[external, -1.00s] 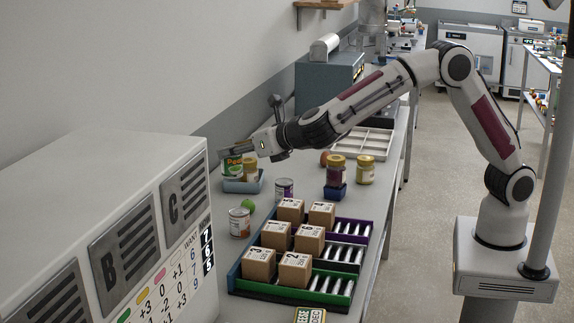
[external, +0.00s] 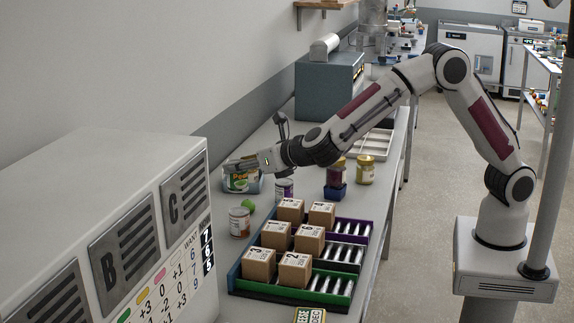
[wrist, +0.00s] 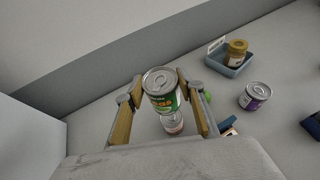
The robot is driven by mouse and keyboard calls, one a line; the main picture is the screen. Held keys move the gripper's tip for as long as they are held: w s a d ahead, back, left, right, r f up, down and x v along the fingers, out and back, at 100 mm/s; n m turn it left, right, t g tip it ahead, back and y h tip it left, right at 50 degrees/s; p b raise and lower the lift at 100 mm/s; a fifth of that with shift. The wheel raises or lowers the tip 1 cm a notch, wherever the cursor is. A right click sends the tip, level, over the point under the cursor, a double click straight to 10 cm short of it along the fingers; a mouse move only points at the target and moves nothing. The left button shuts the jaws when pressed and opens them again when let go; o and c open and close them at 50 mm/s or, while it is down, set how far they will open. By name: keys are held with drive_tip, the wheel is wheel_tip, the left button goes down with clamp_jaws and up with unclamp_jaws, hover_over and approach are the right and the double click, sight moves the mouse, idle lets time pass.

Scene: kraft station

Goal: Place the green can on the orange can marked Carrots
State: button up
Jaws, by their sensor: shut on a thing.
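The green can (external: 236,184) with a silver lid is held upright in my gripper (external: 243,166). In the wrist view the green can (wrist: 164,99) sits between the two fingers. Another can (external: 239,223), with a pale and reddish-orange label, stands on the bench nearer the front; its wording is too small to read. In the wrist view this can (wrist: 173,124) shows partly behind the green can's lower end. In the external view the two cans are apart, with the green can higher in the picture.
A green ball (external: 248,205) lies beside the standing can. A purple-labelled can (external: 284,189) stands to the right. Several cardboard boxes (external: 275,235) sit on roller racks at the front right.

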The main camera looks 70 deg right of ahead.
sight(246, 186)
drive_tip(key=shift+f, duration=1.15)
drive_tip(key=shift+f, duration=1.9)
drive_tip(key=shift+f, duration=0.1)
drive_tip(key=o, duration=1.2)
